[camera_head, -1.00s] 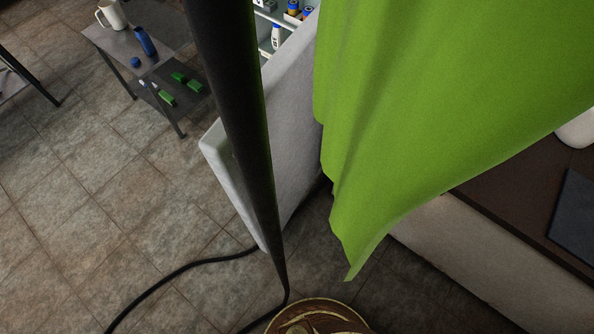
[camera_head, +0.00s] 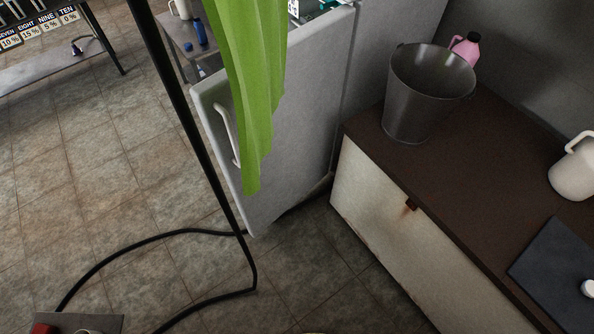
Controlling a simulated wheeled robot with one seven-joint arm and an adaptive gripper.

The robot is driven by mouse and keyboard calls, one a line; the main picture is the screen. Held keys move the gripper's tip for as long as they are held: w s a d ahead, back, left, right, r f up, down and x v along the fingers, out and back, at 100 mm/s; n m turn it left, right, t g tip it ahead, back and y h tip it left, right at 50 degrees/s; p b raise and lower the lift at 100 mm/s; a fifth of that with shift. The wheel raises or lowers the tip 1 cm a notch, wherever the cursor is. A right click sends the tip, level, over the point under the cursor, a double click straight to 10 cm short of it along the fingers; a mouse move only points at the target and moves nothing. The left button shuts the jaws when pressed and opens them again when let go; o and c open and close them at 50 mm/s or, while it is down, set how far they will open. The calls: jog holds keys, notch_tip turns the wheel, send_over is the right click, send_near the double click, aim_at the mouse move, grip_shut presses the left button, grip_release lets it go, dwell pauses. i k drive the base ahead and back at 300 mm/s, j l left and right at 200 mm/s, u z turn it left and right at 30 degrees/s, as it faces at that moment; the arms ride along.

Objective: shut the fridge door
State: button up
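The white fridge door (camera_head: 305,115) stands open in the middle of the head view, its outer face toward me. Its pale vertical handle (camera_head: 227,133) is near the left edge. Items on the door's inner shelves (camera_head: 312,10) show over its top edge. The grey side of the fridge (camera_head: 385,35) rises to the right of the door. A green cloth (camera_head: 245,85) hangs in front of the door and covers part of it beside the handle. My gripper is not in view.
A thin black pole (camera_head: 185,110) crosses before the door's left side; a black cable (camera_head: 130,243) lies on the floor. A brown counter (camera_head: 450,190) with a metal bucket (camera_head: 425,95) stands right. A small table (camera_head: 165,28) stands behind. Tiled floor at left (camera_head: 90,170) is clear.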

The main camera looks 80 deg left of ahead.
aim_at(304, 121)
jog(key=i+l+u, duration=0.2)
jog(key=l, duration=0.15)
jog(key=k+j+u, duration=0.1)
jog(key=j+u, duration=0.3)
jog(key=k+j+u, duration=0.1)
jog(key=j+u, duration=0.15)
jog(key=u, duration=0.2)
jog(key=j+u, duration=1)
jog(key=u, duration=0.2)
jog(key=k+l+u, duration=0.15)
jog(key=l, duration=0.25)
jog(key=l+u, duration=0.2)
jog(key=l, duration=0.2)
